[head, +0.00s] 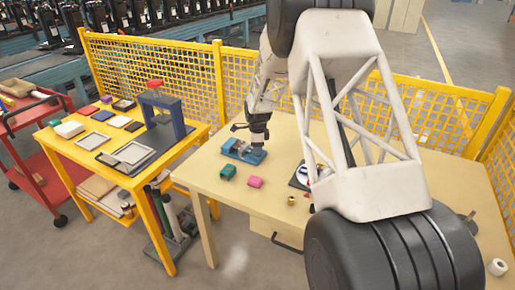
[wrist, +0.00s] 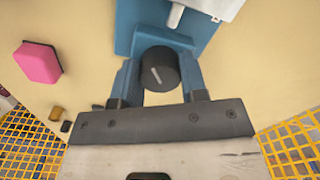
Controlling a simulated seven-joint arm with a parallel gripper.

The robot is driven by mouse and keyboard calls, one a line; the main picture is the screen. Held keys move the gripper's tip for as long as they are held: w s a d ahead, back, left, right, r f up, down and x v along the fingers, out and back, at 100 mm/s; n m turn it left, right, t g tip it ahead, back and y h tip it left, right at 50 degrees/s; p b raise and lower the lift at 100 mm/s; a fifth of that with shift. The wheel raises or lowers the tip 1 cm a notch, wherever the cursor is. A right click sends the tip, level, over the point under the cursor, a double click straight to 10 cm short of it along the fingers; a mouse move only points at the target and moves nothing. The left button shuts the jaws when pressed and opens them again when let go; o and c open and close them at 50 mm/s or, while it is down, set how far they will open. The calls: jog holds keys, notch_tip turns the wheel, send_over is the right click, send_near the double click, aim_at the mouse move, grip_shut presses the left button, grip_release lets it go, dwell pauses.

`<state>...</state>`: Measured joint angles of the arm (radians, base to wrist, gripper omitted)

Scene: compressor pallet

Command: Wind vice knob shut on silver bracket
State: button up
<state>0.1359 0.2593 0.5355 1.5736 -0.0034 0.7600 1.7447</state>
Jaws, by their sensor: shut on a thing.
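The blue vice (head: 236,154) stands on the beige table, and its blue body (wrist: 128,24) fills the top middle of the wrist view. The round black vice knob (wrist: 158,68) has a pale line on its face and points toward my wrist. My gripper (wrist: 160,73) has one finger on each side of the knob and is shut on it. In the head view my gripper (head: 258,143) reaches down at the vice's right end, and the knob is hidden. Part of the silver bracket (wrist: 208,6) shows at the vice's far end, cut off by the frame's top.
A pink block (head: 254,182) and a green block (head: 228,171) lie in front of the vice. A small brass piece (head: 291,201) lies to the right. Yellow mesh fencing (head: 150,65) runs behind. A yellow table (head: 70,150) with a blue press (head: 163,112) stands left.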

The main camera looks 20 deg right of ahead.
jog(key=shift+m, duration=0.5)
jog(key=o, duration=0.6)
jog(key=shift+o, duration=0.2)
jog(key=shift+r, duration=3.9)
jog(key=shift+s+r, duration=0.1)
